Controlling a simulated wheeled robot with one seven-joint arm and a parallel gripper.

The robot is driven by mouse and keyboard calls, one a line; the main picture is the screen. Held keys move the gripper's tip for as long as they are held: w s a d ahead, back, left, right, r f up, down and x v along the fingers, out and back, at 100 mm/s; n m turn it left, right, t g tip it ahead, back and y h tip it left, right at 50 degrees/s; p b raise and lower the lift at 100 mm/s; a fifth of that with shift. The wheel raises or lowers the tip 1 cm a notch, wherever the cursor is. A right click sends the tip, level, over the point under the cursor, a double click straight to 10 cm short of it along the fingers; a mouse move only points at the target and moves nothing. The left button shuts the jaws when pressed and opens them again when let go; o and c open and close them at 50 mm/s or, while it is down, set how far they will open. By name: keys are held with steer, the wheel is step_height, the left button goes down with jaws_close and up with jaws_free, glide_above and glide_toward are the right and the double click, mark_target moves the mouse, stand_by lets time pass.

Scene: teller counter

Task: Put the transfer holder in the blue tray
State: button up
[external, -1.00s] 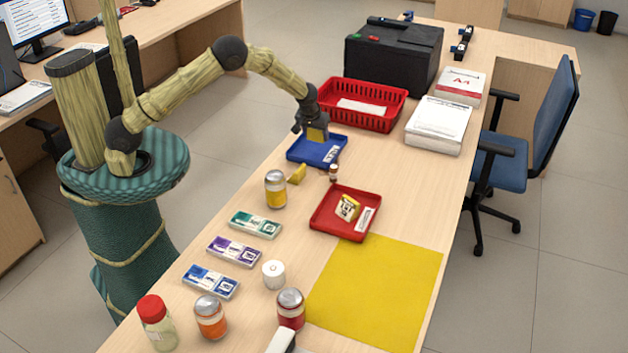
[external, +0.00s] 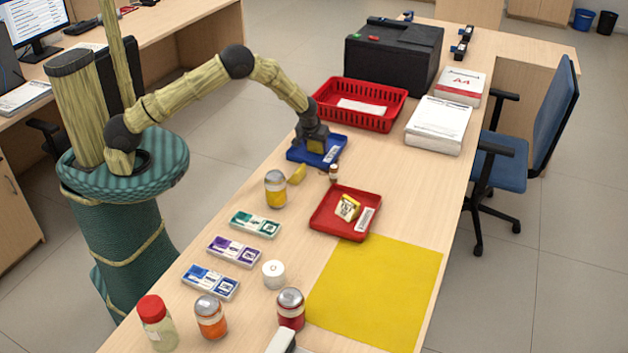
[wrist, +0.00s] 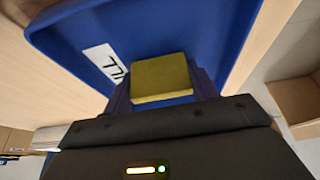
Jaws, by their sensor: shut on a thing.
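My gripper (external: 313,143) is shut on a yellow block, apparently the transfer holder (wrist: 161,78), in the wrist view. The block sits between the two fingers with its broad yellow face showing. The blue tray (external: 294,155) is directly below the gripper in the external view. It fills the upper part of the wrist view (wrist: 60,34) and has a white label, partly readable. The gripper is low over or inside the tray. I cannot tell whether the block touches the tray floor.
A red basket (external: 325,108) stands behind the blue tray. A yellow wedge (external: 297,174), a small brown bottle (external: 333,173) and a yellow jar (external: 276,190) stand in front. A red tray (external: 330,226) holds a yellow labelled item (external: 347,208).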

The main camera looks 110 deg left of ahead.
steer(key=shift+f, duration=0.15)
steer(key=o, duration=1)
steer(key=v, duration=1.2)
steer(key=shift+b, duration=0.3)
